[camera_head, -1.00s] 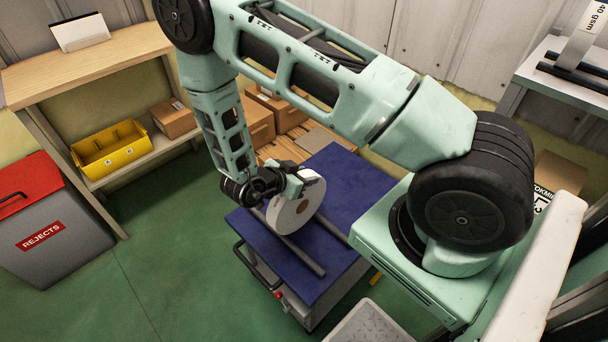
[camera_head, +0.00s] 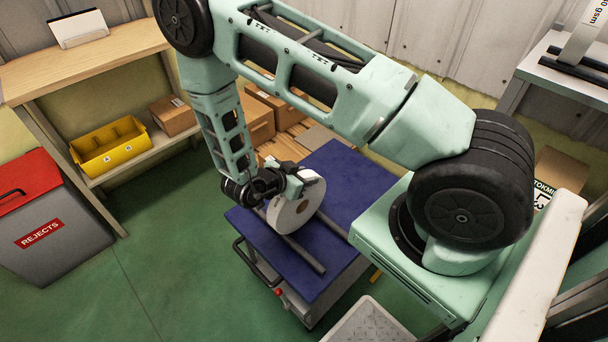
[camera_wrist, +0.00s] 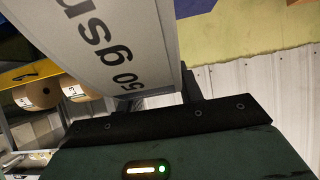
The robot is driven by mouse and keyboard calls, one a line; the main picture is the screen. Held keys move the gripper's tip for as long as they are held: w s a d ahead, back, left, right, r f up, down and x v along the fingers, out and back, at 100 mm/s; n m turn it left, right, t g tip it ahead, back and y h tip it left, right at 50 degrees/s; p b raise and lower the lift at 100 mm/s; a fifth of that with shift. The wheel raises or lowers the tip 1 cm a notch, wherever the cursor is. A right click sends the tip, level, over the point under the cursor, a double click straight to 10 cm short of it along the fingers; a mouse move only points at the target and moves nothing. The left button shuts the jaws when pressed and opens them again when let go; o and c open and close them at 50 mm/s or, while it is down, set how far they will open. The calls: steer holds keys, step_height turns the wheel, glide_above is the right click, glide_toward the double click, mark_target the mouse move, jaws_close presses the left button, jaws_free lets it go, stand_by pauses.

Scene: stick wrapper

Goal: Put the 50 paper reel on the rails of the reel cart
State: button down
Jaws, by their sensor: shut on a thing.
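The white paper reel (camera_head: 303,211) stands on its edge over the blue-topped reel cart (camera_head: 342,171), at its rails. One grey rail (camera_head: 313,259) shows in front of the reel; another bar (camera_head: 334,229) shows to its right. Whether the reel bears on the rails or hangs just above them, I cannot tell. My gripper (camera_head: 286,182) is shut on the reel from its upper left. In the wrist view, a pale surface marked "50 gsm" (camera_wrist: 105,40) fills the top, close to my gripper's dark edge. My fingertips are mostly hidden.
A red-lidded rejects bin (camera_head: 40,220) stands at the left. A wooden bench (camera_head: 90,53) holds a yellow bin (camera_head: 108,148) and a carton (camera_head: 173,116). Cartons (camera_head: 257,119) stand behind the cart. Green floor is clear at left.

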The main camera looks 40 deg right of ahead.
steer(key=shift+f, duration=0.35)
steer(key=c, duration=0.8)
jaws_free()
steer(key=shift+c, duration=0.2)
steer(key=shift+f, duration=0.1)
steer(key=shift+a, duration=0.1)
steer(key=v, duration=1.7)
steer(key=shift+r, duration=0.2)
steer(key=shift+a, duration=0.1)
